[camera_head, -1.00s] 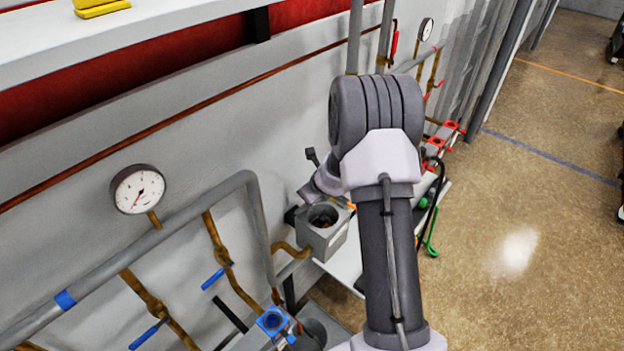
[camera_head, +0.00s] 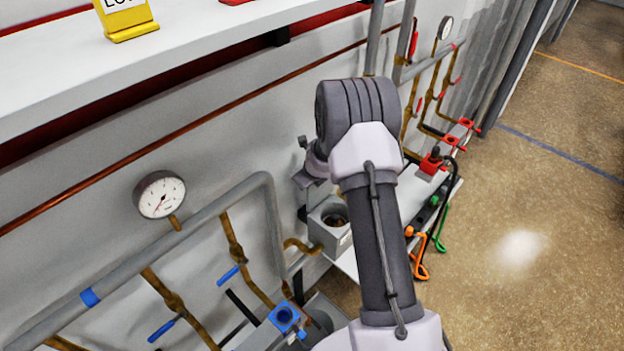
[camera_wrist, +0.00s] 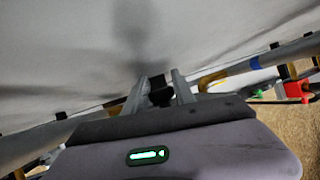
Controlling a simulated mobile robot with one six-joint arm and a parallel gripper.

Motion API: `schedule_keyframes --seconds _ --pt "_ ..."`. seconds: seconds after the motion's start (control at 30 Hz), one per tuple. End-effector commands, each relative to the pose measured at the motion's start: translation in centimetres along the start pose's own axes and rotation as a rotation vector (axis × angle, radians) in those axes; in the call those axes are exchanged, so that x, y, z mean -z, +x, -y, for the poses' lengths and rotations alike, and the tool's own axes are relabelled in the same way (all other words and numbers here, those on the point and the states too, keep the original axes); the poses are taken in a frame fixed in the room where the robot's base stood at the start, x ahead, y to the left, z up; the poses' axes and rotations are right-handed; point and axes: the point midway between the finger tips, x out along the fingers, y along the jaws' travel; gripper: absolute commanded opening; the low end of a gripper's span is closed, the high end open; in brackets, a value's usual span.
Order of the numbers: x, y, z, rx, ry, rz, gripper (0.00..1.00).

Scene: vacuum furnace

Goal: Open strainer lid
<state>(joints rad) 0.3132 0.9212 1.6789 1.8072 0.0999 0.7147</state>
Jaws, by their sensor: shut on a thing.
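The strainer (camera_head: 329,226) is a grey box low by the wall, left of my forearm in the head view. A dark round opening shows in its top. A grey piece that looks like its lid (camera_head: 309,182) stands raised above the box's back side, partly hidden by my wrist. My gripper (camera_wrist: 160,93) shows in the wrist view with its two grey fingers on either side of a small black piece (camera_wrist: 158,82), which looks like the lid's handle. In the head view my fingers are mostly hidden behind the arm, so the exact contact is unclear.
A pressure gauge (camera_head: 160,195) and a grey pipe (camera_head: 225,200) with blue-handled valves stand to the left. Red valve parts (camera_head: 432,163) and orange and green hooks (camera_head: 420,262) lie right of my arm. A white shelf (camera_head: 200,45) overhangs above. Floor is clear at right.

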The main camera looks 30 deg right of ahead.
Motion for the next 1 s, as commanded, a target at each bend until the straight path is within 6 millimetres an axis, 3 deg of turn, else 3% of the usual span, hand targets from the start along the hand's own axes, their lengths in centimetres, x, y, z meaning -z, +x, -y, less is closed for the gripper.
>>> schedule_keyframes --seconds 1.0 --pt "0.22 1.02 -0.77 -0.01 0.002 -0.012 0.0"
